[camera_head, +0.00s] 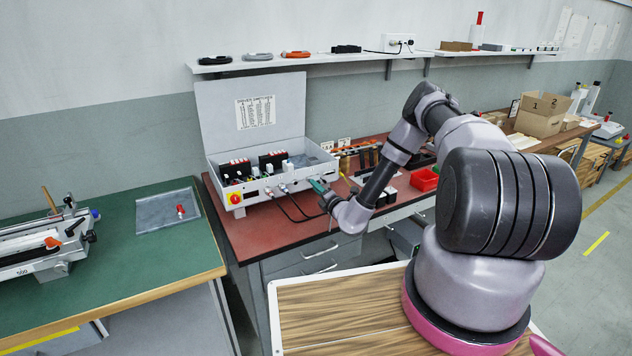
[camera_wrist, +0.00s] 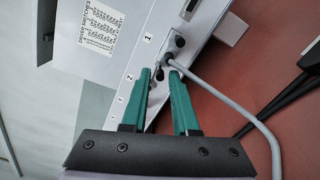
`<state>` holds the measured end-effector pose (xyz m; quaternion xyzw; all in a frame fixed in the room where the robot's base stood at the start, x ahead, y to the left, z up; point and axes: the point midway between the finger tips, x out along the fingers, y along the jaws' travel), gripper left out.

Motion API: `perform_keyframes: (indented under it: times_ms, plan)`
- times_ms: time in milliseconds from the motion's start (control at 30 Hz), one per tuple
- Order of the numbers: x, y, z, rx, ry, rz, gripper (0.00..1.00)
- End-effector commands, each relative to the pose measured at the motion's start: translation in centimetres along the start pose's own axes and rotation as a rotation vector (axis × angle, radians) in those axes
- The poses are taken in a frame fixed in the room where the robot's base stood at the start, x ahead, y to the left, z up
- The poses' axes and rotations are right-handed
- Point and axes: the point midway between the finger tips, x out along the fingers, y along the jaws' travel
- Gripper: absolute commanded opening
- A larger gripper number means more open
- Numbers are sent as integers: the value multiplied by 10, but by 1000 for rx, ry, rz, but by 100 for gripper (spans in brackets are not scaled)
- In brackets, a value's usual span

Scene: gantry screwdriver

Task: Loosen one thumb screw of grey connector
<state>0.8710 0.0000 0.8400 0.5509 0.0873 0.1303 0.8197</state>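The grey connector (camera_wrist: 168,58) is plugged into the front panel of the white control box (camera_wrist: 207,22), with a grey cable (camera_wrist: 240,112) curving away from it. One dark thumb screw (camera_wrist: 180,42) sits at its far end, clear of my fingers. The other thumb screw (camera_wrist: 160,74) shows between my green fingertips. My gripper (camera_wrist: 160,72) is open, one finger on each side of that screw with visible gaps; I cannot tell its depth relative to the screw. In the head view my gripper (camera_head: 318,186) is at the right part of the box front.
The box lid (camera_head: 250,108) stands open with a printed label. Black cables (camera_head: 290,212) hang from the box front over the red bench top (camera_head: 262,232). A red bin (camera_head: 424,180) stands to the right. A green table (camera_head: 120,260) is at the left.

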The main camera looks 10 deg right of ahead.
Motion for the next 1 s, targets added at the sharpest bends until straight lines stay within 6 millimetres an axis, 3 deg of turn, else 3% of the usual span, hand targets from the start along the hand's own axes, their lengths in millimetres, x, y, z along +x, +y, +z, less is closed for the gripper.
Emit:
perform_keyframes:
  times_ms: [400,667,1000]
  plan:
    - [0,-1,1,677,-3,0,28]
    - [0,0,0,864,-2,0,28]
    - [0,-1,1,1409,-4,1,28]
